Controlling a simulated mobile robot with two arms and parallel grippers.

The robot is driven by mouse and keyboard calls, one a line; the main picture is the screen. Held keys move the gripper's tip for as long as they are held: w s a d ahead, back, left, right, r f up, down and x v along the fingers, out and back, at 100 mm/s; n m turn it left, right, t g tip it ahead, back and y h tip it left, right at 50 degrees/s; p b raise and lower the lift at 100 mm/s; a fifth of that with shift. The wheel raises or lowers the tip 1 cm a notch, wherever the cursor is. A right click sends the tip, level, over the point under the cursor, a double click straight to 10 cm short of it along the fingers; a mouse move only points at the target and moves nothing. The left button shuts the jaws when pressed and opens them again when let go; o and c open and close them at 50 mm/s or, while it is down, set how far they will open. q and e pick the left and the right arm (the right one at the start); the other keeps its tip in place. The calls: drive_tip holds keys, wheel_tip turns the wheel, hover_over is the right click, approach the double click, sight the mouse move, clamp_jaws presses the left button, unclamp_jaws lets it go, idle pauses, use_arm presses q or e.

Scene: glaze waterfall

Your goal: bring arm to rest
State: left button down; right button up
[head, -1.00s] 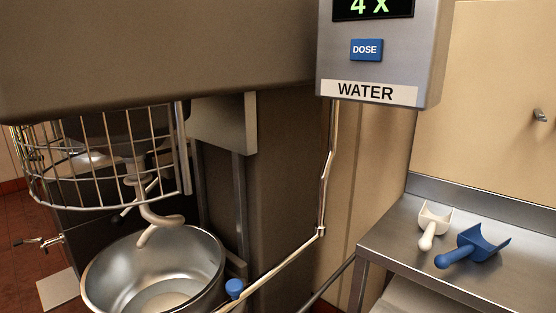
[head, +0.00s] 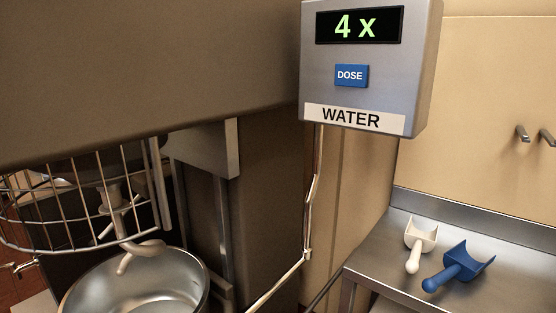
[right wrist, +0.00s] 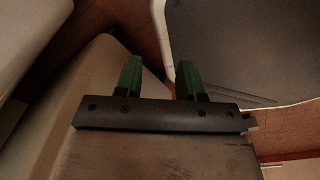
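My right gripper (right wrist: 158,78) shows in the right wrist view with its two green fingers apart and nothing between them. It hangs over a pale surface, the reddish tiled floor (right wrist: 145,30) and a dark grey panel. Neither gripper shows in the head view, so my left gripper is out of sight. The head view holds the water doser (head: 368,110) with its blue DOSE button (head: 351,75) and a display (head: 360,26) reading "4 x".
A mixer bowl (head: 75,296) stands at the lower left under a wire guard (head: 80,240) and a dough hook (head: 125,255). A steel table (head: 370,255) at the right bears a white scoop (head: 419,238) and a blue scoop (head: 460,264). Two wall hooks (head: 522,134) are above.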

wheel_tip(320, 180, up, 22)
drive_tip(key=s+p, duration=0.1)
drive_tip(key=p, duration=1.9)
drive_tip(key=shift+d, duration=0.25)
drive_tip(key=shift+f, duration=0.1)
drive_tip(key=shift+a, duration=0.25)
drive_tip(key=shift+d, duration=0.1)
wheel_tip(320, 180, down, 4)
drive_tip(key=b, duration=0.3)
drive_tip(key=shift+d, duration=0.15)
